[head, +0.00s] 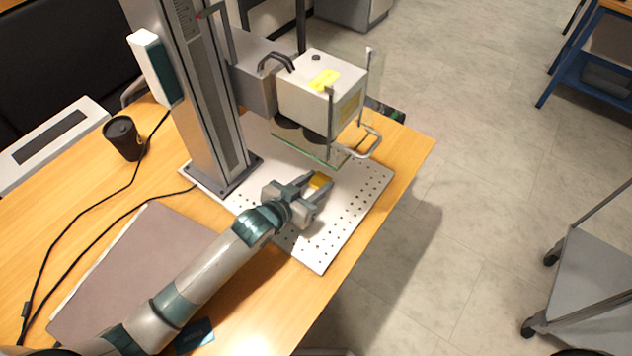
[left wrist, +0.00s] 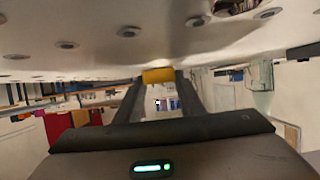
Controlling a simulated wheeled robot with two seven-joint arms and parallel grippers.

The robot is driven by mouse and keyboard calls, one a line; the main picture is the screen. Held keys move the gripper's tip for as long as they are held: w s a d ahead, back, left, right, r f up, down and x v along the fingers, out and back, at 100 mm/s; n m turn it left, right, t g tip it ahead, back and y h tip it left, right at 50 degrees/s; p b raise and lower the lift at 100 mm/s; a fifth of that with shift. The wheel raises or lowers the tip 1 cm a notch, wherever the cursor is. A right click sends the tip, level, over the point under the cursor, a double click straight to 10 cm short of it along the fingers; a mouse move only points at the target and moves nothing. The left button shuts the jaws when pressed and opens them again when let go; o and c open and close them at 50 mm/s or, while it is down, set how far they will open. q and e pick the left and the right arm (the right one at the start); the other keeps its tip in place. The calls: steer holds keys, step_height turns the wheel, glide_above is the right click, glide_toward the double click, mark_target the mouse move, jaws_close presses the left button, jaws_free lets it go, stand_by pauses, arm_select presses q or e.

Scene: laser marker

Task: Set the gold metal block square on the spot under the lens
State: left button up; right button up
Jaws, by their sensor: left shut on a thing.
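The gold metal block (head: 319,180) is between the fingertips of my left gripper (head: 318,184), low over the perforated plate below the marker head. My left gripper is shut on it, and the block also shows at the fingertips in the left wrist view (left wrist: 159,75). The lens sits under the white marker head (head: 318,92), where dark round parts (head: 287,122) show behind a clear guard. The spot itself is not distinguishable. I cannot tell whether the block touches the plate. My right gripper is not in view.
The perforated plate (head: 345,215) lies on the wooden table (head: 405,155). The clear guard (head: 305,150) and a bent handle (head: 370,145) hang close by the block. The marker's column (head: 215,110) stands to the left. A black cup (head: 122,137), cables and a grey mat (head: 140,265) lie further left.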

arm_select(q)
steer(key=shift+f, duration=0.2)
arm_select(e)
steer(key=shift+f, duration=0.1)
arm_select(q)
steer(key=o, duration=1.2)
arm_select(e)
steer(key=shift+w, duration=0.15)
arm_select(q)
steer(key=shift+r, duration=0.1)
steer(key=shift+r, duration=0.15)
steer(key=shift+s+a+r, duration=0.1)
steer(key=shift+s+a, duration=0.2)
steer(key=shift+s, duration=0.15)
steer(key=b+v, duration=0.1)
steer(key=v, duration=1)
steer(key=shift+r, duration=0.1)
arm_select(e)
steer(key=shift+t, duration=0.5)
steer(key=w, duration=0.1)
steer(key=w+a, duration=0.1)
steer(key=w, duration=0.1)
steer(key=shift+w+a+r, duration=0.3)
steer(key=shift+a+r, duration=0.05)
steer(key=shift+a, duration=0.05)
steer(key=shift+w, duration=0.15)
